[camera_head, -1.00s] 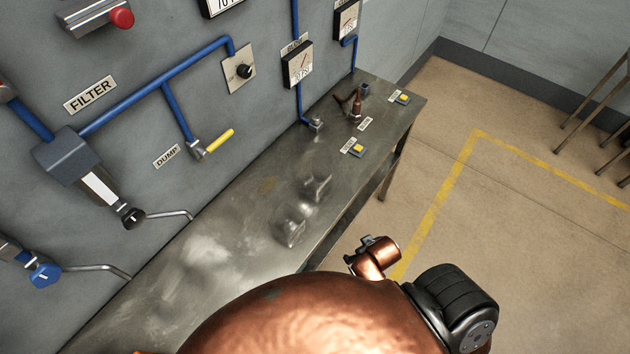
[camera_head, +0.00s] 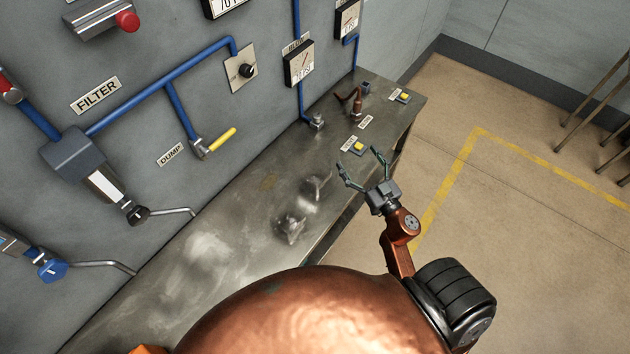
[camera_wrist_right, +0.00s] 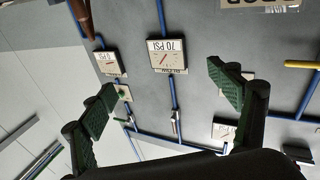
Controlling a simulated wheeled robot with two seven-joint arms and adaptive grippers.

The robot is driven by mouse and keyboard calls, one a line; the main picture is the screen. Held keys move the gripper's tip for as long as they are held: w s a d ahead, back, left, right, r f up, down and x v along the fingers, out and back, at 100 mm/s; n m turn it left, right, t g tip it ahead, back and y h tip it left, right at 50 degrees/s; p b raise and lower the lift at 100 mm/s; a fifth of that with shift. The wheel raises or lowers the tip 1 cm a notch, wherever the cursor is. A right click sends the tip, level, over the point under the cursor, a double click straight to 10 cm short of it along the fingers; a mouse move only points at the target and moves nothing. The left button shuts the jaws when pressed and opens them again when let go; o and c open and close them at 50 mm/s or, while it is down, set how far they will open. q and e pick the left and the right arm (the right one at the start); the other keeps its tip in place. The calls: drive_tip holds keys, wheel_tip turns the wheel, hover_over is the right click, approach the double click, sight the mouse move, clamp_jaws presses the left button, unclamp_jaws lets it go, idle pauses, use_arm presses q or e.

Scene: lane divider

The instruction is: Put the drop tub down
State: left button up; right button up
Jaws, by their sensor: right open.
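I see nothing in either view that I can name as the drop tub. My right gripper (camera_head: 360,160) is open and empty over the bench's right front edge, with its fingers pointing toward the wall. In the right wrist view its two green-padded fingers (camera_wrist_right: 162,80) are spread wide with nothing between them. My left gripper is out of view. The metal bench (camera_head: 215,255) runs along the wall, its near part hidden by my copper body.
On the bench's far end are yellow buttons (camera_head: 359,147), a small reddish-brown fitting (camera_head: 357,106) and labels. The wall carries blue pipes (camera_head: 180,105), gauges (camera_head: 299,64), a yellow DUMP lever (camera_head: 222,140) and grey handles (camera_head: 170,211).

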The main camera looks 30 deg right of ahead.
sight(326, 178)
drive_tip(key=a+f+n+g+y, duration=0.1)
drive_tip(key=a+f+y, duration=0.1)
drive_tip(key=a, duration=0.1)
drive_tip(key=a+f+n+g+y, duration=0.1)
drive_tip(key=a+f+y, duration=0.1)
drive_tip(key=y, duration=0.1)
drive_tip(key=a+f+n+y, duration=0.1)
drive_tip(key=a+f+y, duration=0.1)
drive_tip(key=a, duration=0.1)
drive_tip(key=shift+s+a+f+n+g+y, duration=0.1)
drive_tip(key=shift+s+a+n+g+y, duration=0.2)
drive_tip(key=shift+s+n+g+y, duration=0.1)
drive_tip(key=shift+w+a, duration=0.3)
drive_tip(key=x, duration=0.6)
drive_tip(key=shift+a+r+p, duration=0.25)
drive_tip(key=shift+p, duration=0.1)
drive_tip(key=shift+w+a+f, duration=0.1)
drive_tip(key=shift+w+a, duration=0.05)
drive_tip(key=shift+w, duration=0.2)
drive_tip(key=shift+c, duration=0.7)
drive_tip(key=c, duration=1.7)
drive_tip(key=shift+o, duration=0.2)
